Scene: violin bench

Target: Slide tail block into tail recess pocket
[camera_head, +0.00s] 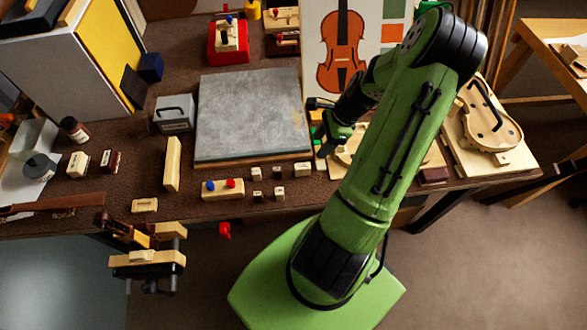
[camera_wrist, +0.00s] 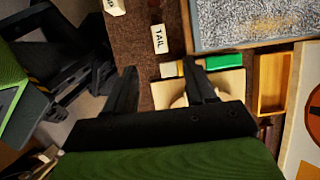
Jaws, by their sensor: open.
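The tail block is a small pale block labelled TAIL (camera_wrist: 159,39), standing on the brown bench top in the wrist view. It appears to be the small block (camera_head: 302,169) just off the grey slab's lower right corner in the head view. My gripper (camera_wrist: 163,70) is open and empty, its two black fingers spread. The block lies beyond the fingertips, roughly between their lines, untouched. In the head view my gripper (camera_head: 329,146) hangs right of the block. A pale wooden piece with a curved edge (camera_wrist: 228,84) lies partly behind my fingers. I cannot make out the recess pocket.
A green block (camera_wrist: 224,62) and an orange tray (camera_wrist: 272,84) lie right in the wrist view. A violin-shaped body (camera_head: 489,122) sits at the far right.

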